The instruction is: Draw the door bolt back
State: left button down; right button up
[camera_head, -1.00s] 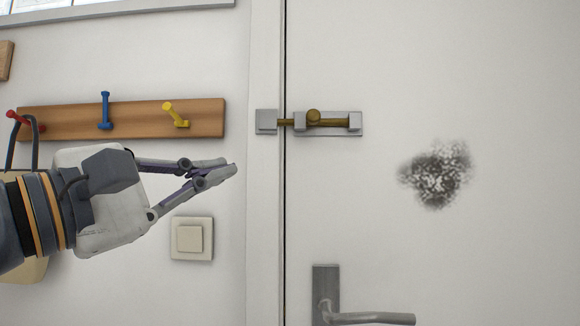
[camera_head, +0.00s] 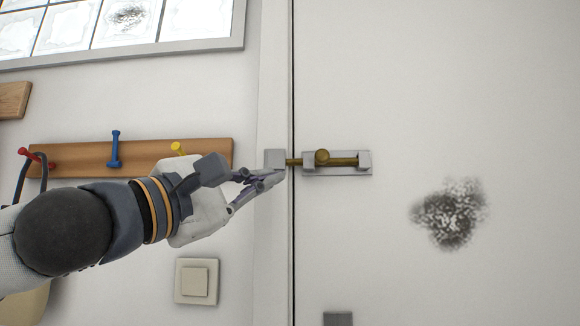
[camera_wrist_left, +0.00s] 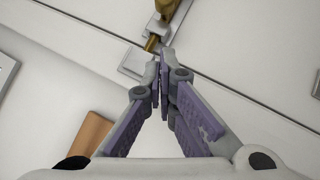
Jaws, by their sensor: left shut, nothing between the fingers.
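The brass door bolt (camera_head: 341,161) lies in its grey bracket on the white door (camera_head: 460,110). Its round knob (camera_head: 321,157) sits near the left end of the bracket. The rod crosses the door gap into the grey keeper (camera_head: 274,158) on the frame. My left gripper (camera_head: 282,175) is shut and empty, its tips in front of the keeper's lower edge, left of the knob. In the left wrist view the fingertips (camera_wrist_left: 163,58) show close to the keeper (camera_wrist_left: 136,64) and the brass rod (camera_wrist_left: 152,43); whether they touch is unclear. My right gripper is not in view.
A wooden rail (camera_head: 75,157) with red, blue and yellow pegs is on the wall behind my left arm. A light switch (camera_head: 196,281) is below the gripper. The door handle's plate (camera_head: 338,319) shows at the bottom edge. The door right of the bolt is clear, apart from a dark smudge.

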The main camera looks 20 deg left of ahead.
aim_at(338, 162)
pick_arm(q)
jog(key=d, duration=0.1)
jog(key=w+d+r, duration=0.2)
jog(key=shift+d+r, duration=0.1)
jog(key=shift+d, duration=0.2)
jog(key=d, duration=0.2)
jog(key=w+d, duration=0.1)
jog(key=d, duration=0.1)
jog(key=shift+d, duration=0.1)
jog(key=shift+w, duration=0.1)
